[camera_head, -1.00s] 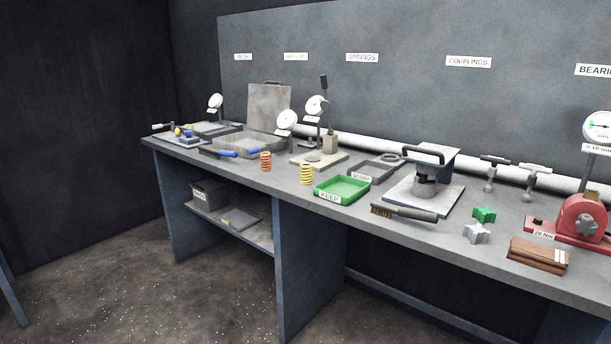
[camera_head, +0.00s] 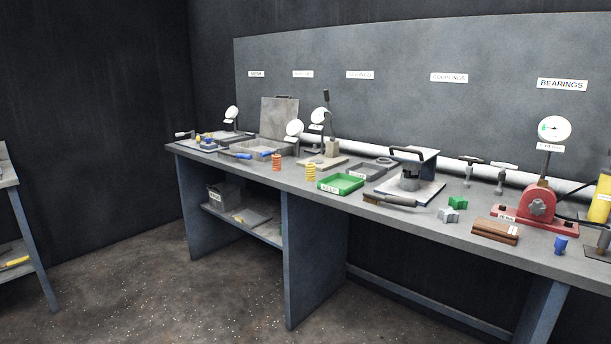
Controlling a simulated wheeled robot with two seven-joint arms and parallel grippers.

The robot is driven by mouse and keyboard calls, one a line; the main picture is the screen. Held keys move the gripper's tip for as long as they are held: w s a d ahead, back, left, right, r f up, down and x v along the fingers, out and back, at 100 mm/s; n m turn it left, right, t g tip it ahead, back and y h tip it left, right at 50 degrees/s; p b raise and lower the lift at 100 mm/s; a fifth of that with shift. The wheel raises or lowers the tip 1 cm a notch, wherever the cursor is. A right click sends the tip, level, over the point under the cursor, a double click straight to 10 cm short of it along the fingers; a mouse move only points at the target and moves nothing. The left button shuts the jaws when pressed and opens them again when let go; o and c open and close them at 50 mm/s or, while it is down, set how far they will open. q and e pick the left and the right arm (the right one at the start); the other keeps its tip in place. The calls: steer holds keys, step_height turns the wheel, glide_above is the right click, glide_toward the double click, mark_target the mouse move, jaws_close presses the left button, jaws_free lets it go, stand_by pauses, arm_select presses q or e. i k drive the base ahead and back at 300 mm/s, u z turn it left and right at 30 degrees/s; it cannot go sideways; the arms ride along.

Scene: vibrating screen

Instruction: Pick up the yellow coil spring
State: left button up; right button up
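The yellow coil spring (camera_head: 311,173) stands upright near the front edge of the long grey workbench (camera_head: 290,187). An orange coil spring (camera_head: 277,162) stands upright to its left. A green tray marked KEEP (camera_head: 341,184) lies just to its right. A dial gauge press on a beige base (camera_head: 322,162) is behind it. Neither of my grippers shows in the head view.
To the right are a grey scrap tray (camera_head: 366,172), a press (camera_head: 410,180), a brush (camera_head: 388,200), brown blocks (camera_head: 495,231) and a red fixture (camera_head: 540,208). Another bench (camera_head: 8,184) stands at the far left. Speckled floor (camera_head: 215,290) before the bench is clear.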

mark_target(311, 167)
steer(key=u, duration=0.75)
steer(key=i, duration=1.1)
steer(key=u, duration=0.35)
steer(key=i, duration=1.2)
steer(key=z, duration=0.65)
